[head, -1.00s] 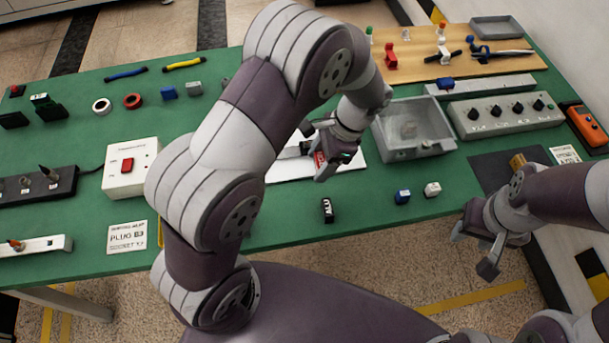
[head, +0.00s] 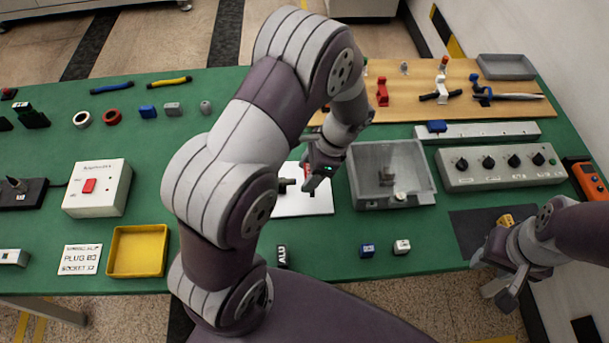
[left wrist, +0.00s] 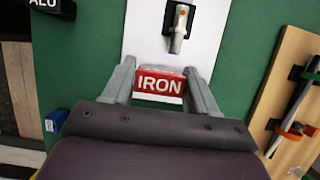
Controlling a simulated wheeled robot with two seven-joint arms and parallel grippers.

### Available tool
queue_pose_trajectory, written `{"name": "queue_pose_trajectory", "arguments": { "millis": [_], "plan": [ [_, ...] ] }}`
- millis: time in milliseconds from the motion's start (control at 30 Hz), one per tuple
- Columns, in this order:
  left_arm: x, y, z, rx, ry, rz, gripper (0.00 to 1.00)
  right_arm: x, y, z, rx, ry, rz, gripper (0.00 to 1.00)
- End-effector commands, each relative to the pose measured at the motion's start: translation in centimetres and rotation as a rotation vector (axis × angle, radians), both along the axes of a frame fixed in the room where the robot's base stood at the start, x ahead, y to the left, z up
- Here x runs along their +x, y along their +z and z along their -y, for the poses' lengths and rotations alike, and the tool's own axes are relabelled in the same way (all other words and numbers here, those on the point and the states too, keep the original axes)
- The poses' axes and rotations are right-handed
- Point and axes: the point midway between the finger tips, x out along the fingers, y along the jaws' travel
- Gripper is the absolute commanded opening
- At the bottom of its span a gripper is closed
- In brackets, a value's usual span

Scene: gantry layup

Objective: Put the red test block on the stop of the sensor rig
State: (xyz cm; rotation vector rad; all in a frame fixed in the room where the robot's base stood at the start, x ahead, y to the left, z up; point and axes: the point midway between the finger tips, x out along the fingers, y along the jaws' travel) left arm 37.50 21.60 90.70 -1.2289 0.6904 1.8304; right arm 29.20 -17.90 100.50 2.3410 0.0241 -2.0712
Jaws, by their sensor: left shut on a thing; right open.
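The red test block, labelled IRON (left wrist: 160,86), is between the fingers of my left gripper (left wrist: 163,82), which is shut on it. In the head view my left gripper (head: 318,176) is over the right part of the sensor rig's white plate (head: 303,207), with a sliver of the red block (head: 307,171) showing. My right gripper (head: 492,281) is open and empty at the table's front edge.
A grey bin (head: 427,190) stands close right of my left gripper. An ALU block (head: 282,256), a blue block (head: 367,250) and a white block (head: 402,247) lie in front. A yellow tray (head: 137,273) and a red-switch box (head: 110,189) are at left.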

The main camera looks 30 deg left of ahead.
Motion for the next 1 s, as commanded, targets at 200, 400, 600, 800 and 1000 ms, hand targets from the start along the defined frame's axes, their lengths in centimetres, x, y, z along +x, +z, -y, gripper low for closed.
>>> {"name": "queue_pose_trajectory", "arguments": {
  "millis": [200,400,600,800,1000],
  "plan": [
    [0.7,-1.7,-2.4,0.0,-0.001,0.0,0.14,0.0,0.2,0.0,0.0,0.0,0.0,0.43],
    [0.7,-5.0,-2.4,0.0,-0.001,-0.002,0.14,0.0,0.4,0.0,0.0,0.0,0.0,0.43],
    [0.8,-5.5,-2.4,0.0,-0.002,0.002,0.14,0.0,0.4,0.0,0.0,0.0,0.0,0.43],
    [0.8,-5.8,-2.4,-0.001,-0.001,0.001,0.67,0.0,0.2,0.0,0.0,0.0,0.0,0.43],
    [0.8,-5.8,-2.3,-0.001,-0.001,0.001,0.83,0.0,0.2,0.0,0.0,0.0,0.0,0.43]
  ]
}}
